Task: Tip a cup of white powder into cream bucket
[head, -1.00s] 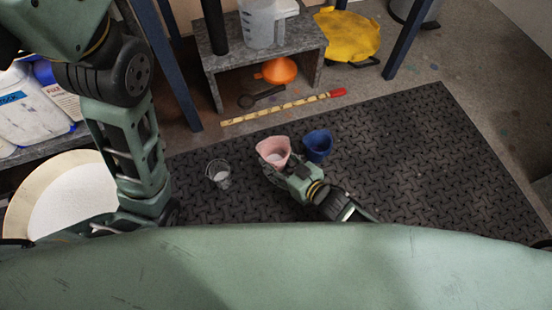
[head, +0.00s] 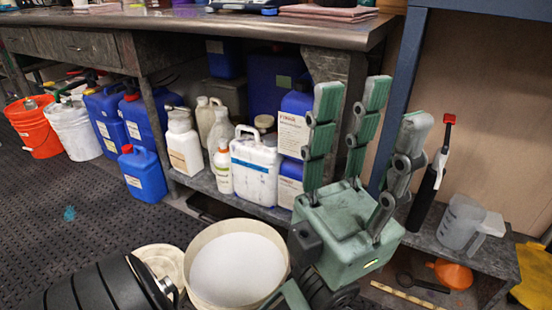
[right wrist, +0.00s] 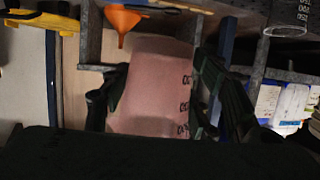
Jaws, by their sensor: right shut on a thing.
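The cream bucket (head: 214,231) stands at the bottom middle of the head view, with a flat white fill inside its rim. A pink cup (right wrist: 155,90) with dark markings is in the right wrist view, between the fingers of my right gripper (right wrist: 160,100), which is shut on it. I cannot see into the cup. My left gripper (head: 365,105) is open and empty, its fingers pointing up, to the right of the cream bucket. My right gripper and the pink cup are outside the head view.
A cream round lid-like thing (head: 160,262) lies left of the bucket. Jugs and canisters fill the shelf behind. Orange (head: 32,128) and white (head: 73,132) buckets stand far left. A clear cup (right wrist: 290,15) is at the top right of the right wrist view. Open floor lies left.

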